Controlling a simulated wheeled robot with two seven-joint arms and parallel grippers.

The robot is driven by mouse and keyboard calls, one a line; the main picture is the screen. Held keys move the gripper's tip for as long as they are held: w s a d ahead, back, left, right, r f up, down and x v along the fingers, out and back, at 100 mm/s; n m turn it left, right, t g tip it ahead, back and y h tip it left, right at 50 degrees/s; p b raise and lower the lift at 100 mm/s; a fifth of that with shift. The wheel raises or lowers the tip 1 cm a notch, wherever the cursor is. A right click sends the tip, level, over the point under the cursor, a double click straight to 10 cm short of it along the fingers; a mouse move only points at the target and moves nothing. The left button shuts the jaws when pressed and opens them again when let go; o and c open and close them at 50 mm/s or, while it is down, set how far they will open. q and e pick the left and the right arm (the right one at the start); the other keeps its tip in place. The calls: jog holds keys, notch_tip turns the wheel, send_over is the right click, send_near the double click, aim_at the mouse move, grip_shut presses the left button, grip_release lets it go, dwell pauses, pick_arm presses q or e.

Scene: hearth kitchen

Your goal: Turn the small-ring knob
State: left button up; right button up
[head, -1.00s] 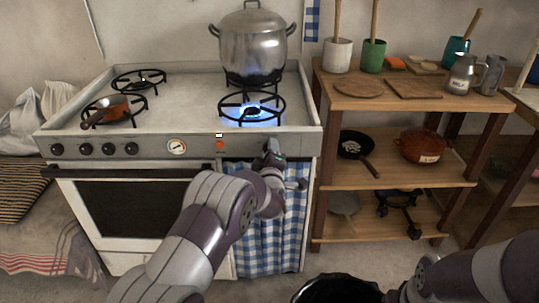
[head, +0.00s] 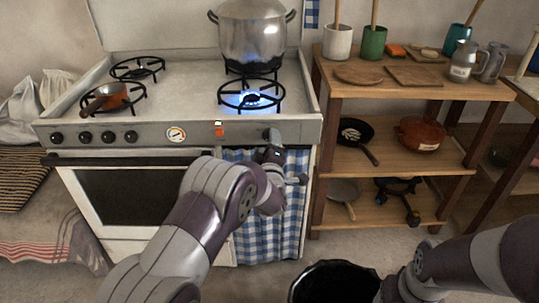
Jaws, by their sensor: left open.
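The stove's front panel (head: 235,133) carries several dark knobs in a row on its left part, one of them the knob at the row's right end (head: 131,137). I cannot tell from the markings which knob is the small-ring one. My left gripper (head: 271,137) is open at the right part of the panel, above the blue checked curtain. It hides the panel behind it, and I cannot tell whether a knob is between its fingers or whether it touches the panel. My right arm enters at lower right; its gripper is not visible.
Blue flame burns at the front right burner (head: 252,98), with a large metal pot (head: 252,38) behind it. A wooden shelf (head: 400,178) stands right of the stove, a black bin (head: 335,280) below.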

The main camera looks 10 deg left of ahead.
pick_arm(q)
jog(key=s+d+p, duration=0.1)
jog(key=s+d, duration=0.1)
jog(key=s, duration=0.7)
jog(key=shift+s, duration=0.35)
